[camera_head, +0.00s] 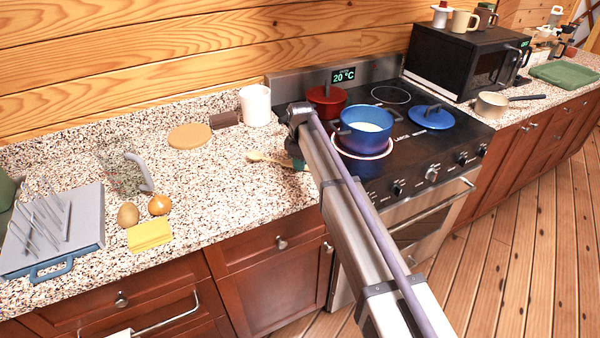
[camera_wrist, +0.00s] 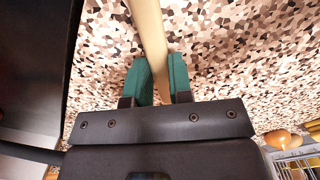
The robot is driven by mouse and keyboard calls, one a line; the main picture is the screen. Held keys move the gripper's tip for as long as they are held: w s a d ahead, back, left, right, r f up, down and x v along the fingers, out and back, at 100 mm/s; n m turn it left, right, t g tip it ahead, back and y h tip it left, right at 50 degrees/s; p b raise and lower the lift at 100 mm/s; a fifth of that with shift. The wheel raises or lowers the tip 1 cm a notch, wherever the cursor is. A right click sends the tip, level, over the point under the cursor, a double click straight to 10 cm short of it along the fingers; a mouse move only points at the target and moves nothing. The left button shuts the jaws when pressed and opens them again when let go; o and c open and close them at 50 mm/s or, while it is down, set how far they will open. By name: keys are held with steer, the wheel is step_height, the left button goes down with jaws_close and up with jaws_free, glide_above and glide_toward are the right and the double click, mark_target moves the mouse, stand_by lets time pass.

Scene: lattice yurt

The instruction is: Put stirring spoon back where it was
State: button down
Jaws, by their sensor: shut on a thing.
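The wooden stirring spoon (camera_head: 268,158) is held low over the speckled counter, left of the stove, with its bowl end toward the left. My gripper (camera_wrist: 161,80) is shut on the spoon's pale handle (camera_wrist: 150,35), between its green fingers. In the head view my arm hides most of the gripper, and I cannot tell whether the spoon touches the counter. A white cylindrical container (camera_head: 255,106) stands behind the spoon, near the wall. A blue pot (camera_head: 364,128) with pale contents is on the stove.
A red pot (camera_head: 327,101) and a blue lid (camera_head: 432,117) are on the stove. A round tan board (camera_head: 189,136) and a dark brown object (camera_head: 224,119) lie at the counter's back. A dish rack (camera_head: 50,230), an onion (camera_head: 159,204) and a yellow cloth (camera_head: 150,234) are at left.

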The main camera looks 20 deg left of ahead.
steer(key=shift+f+p, duration=0.3)
steer(key=shift+f, duration=0.2)
steer(key=c, duration=1)
jaws_free()
step_height(320, 180, up, 12)
steer(key=p, duration=1.2)
steer(key=shift+r, duration=0.2)
steer(key=s+d+m, duration=0.3)
steer(key=s+d, duration=0.2)
steer(key=d, duration=0.4)
steer(key=s+d+m, duration=0.3)
steer(key=s+d, duration=0.1)
steer(key=d, duration=0.5)
steer(key=s+d+m, duration=0.3)
steer(key=s+d, duration=0.2)
steer(key=d, duration=0.3)
steer(key=s+d+m, duration=0.3)
steer(key=s+d, duration=0.2)
steer(key=s+d+m, duration=0.3)
steer(key=s+d, duration=0.2)
steer(key=s+d+m, duration=0.2)
steer(key=s+d, duration=0.3)
steer(key=shift+s+m, duration=0.4)
